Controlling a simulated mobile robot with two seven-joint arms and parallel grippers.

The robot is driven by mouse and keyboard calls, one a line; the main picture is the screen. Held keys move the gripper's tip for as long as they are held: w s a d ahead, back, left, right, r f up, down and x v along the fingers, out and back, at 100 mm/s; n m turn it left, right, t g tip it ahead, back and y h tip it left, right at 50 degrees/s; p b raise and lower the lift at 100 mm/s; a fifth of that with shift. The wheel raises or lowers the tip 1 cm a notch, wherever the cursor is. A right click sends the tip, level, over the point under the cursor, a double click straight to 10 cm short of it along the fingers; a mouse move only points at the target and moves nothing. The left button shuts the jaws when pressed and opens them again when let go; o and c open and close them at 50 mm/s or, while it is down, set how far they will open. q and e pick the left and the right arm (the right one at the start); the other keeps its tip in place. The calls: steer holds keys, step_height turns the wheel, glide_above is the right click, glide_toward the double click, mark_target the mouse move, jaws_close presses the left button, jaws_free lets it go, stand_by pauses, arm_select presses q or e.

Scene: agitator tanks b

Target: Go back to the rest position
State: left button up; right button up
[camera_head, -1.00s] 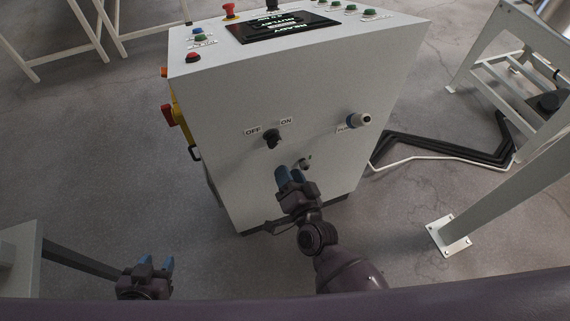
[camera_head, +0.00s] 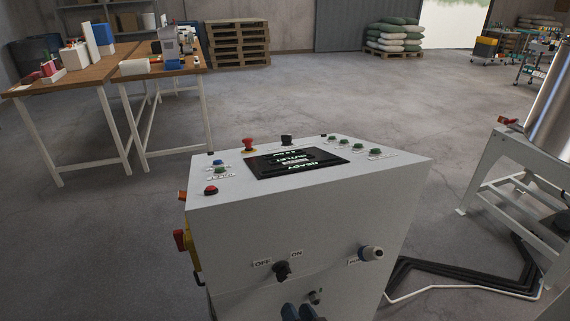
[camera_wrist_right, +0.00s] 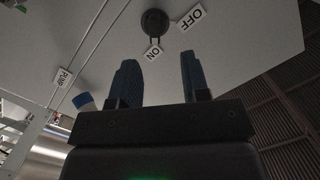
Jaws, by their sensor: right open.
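My right gripper (camera_head: 302,311) shows at the bottom edge of the head view, in front of the lower front face of the white control cabinet (camera_head: 330,220). In the right wrist view the blue fingers of my right gripper (camera_wrist_right: 157,82) are apart with nothing between them. The black OFF/ON rotary switch (camera_head: 282,269) is on the cabinet front above the gripper; it also shows in the right wrist view (camera_wrist_right: 154,22), beyond the fingertips. My left gripper is out of the head view.
A blue-ringed knob (camera_head: 371,253) sticks out at the cabinet's right front. Black cable channels (camera_head: 470,272) and a white tank stand (camera_head: 492,168) are at the right. A wooden workbench (camera_head: 108,75) is at the left. The floor behind the cabinet is clear.

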steer(key=s+d+f+n+g+h+p, duration=0.1)
steer(key=s+d+g+h, duration=0.1)
steer(key=s+d, duration=0.7)
steer(key=s+d+f+n+g+h+p, duration=0.1)
steer(key=s+d+h, duration=0.4)
steer(key=s+d, duration=0.5)
steer(key=d+n+g+p, duration=0.1)
steer(key=d, duration=0.4)
steer(key=shift+s+d+g, duration=0.15)
steer(key=shift+d+g, duration=0.05)
steer(key=shift+g, duration=0.1)
